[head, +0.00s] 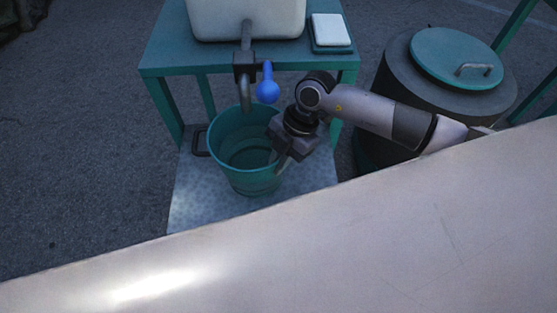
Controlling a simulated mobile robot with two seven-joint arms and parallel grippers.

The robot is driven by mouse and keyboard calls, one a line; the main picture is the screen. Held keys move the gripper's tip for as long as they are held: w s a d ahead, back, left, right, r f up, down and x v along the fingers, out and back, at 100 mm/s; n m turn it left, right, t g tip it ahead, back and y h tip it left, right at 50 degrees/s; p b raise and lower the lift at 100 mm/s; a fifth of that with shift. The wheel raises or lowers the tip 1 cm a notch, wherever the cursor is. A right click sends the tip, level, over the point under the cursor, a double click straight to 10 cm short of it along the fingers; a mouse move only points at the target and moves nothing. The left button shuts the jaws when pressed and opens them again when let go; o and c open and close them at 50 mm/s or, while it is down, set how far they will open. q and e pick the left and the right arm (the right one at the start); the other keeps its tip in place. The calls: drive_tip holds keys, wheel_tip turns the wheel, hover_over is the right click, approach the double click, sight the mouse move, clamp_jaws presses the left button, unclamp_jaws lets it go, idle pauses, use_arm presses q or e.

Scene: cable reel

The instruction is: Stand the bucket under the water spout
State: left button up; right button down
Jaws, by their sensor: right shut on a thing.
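The green bucket (233,176) stands upright, apparently on the pale speckled slab below the stand. My left gripper is not in view.
A blue tap lever (267,87) hangs beside the spout. The white tank (245,22) and a white block in a tray (329,31) sit on the green stand (165,60). A dark barrel with a green lid (452,57) stands right. Ground on the left is clear.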

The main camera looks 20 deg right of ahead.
drive_tip(key=c, duration=1.2)
unclamp_jaws()
drive_tip(key=shift+f, duration=0.1)
drive_tip(key=p+v, duration=0.1)
drive_tip(key=v, duration=1.1)
drive_tip(key=shift+p, duration=0.3)
